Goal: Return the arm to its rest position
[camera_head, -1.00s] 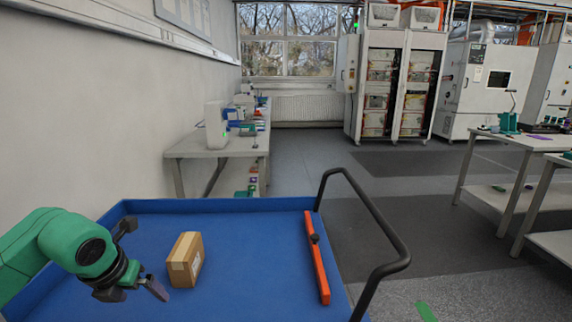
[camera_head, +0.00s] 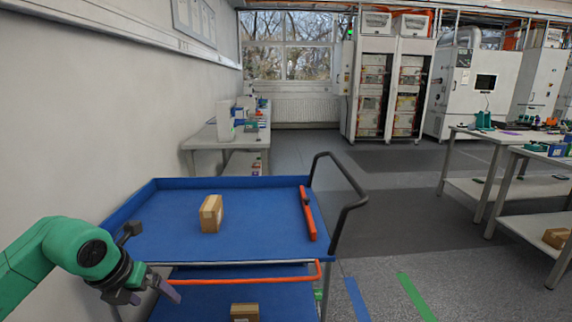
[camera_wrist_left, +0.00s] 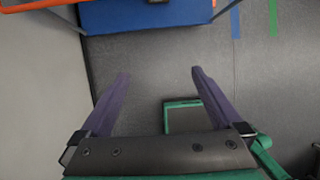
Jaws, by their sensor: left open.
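My left arm comes in from the lower left of the head view, green with a dark wrist. Its left gripper (camera_head: 152,292) is in front of the near left edge of the blue cart, apart from it. In the left wrist view the two purple fingers of the left gripper (camera_wrist_left: 160,85) stand wide apart with nothing between them, over grey floor. My right gripper is not in view.
A blue cart (camera_head: 262,232) carries a cardboard box (camera_head: 211,214) and an orange bar (camera_head: 307,214). Another box (camera_head: 245,312) is on its lower shelf. A wall is close on the left. Tables stand at right (camera_head: 505,137) and back left. The floor right of the cart is open.

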